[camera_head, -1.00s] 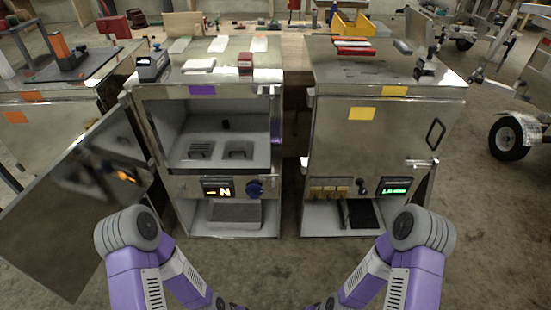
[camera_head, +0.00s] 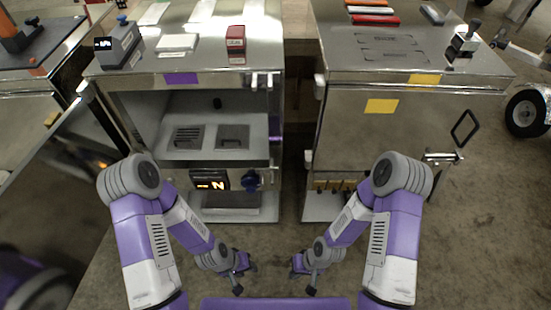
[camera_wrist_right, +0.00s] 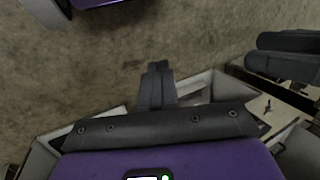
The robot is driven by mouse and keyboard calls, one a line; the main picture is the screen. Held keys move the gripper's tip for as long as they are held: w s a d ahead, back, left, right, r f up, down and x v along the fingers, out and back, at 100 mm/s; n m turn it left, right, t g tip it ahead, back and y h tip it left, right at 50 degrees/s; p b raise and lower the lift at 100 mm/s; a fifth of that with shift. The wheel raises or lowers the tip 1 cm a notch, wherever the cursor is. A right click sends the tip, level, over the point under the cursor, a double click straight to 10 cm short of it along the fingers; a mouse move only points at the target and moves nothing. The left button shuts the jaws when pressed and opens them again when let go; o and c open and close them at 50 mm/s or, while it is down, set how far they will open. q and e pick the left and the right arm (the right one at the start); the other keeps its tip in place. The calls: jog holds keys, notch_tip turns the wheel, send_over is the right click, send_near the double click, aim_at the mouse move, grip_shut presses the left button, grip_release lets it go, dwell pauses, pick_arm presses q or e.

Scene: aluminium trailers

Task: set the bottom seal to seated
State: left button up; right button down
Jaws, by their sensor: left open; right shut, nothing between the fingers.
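I cannot make out which part is the bottom seal. The left cabinet (camera_head: 182,79) is open at the front, with two dark-slotted plates (camera_head: 188,138) (camera_head: 233,137) on its inner floor. Below them is a panel with an orange display (camera_head: 210,181) and a dark blue knob (camera_head: 251,182). The right cabinet (camera_head: 340,120) has a closed door with a black handle frame (camera_head: 465,126). My left gripper (camera_head: 243,279) is low in front of the left cabinet, open and apart from it. My right gripper (camera_head: 303,279) is beside it, its fingers (camera_wrist_right: 157,83) shut and empty.
The left cabinet's door (camera_head: 50,165) hangs open to the left. A grey box with a display (camera_head: 118,44) and a red block (camera_head: 236,40) stand on the left cabinet top. My right arm hides part of the right cabinet's lower panel.

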jog(key=s+d+f+n+g+h+b, duration=0.1)
jog(key=s+d+f+n+g+h, duration=0.1)
jog(key=d+f+n+h, duration=0.3)
jog(key=s+d+f+n+g+h, duration=0.1)
jog(key=s+d+n+h, duration=0.2)
jog(key=n, duration=0.5)
jog(key=w+d+n+t+h, duration=0.4)
jog(key=w+d+n+h, duration=0.15)
jog(key=w, duration=0.35)
jog(key=n+t+y+b, duration=0.2)
jog(key=n+t+y, duration=0.7)
jog(key=n+t, duration=0.85)
send_near(275, 156)
jog(key=shift+t, duration=0.25)
jog(key=w+b, duration=0.5)
jog(key=w, duration=0.1)
jog(key=shift+w+f, duration=0.15)
jog(key=shift+w, duration=0.25)
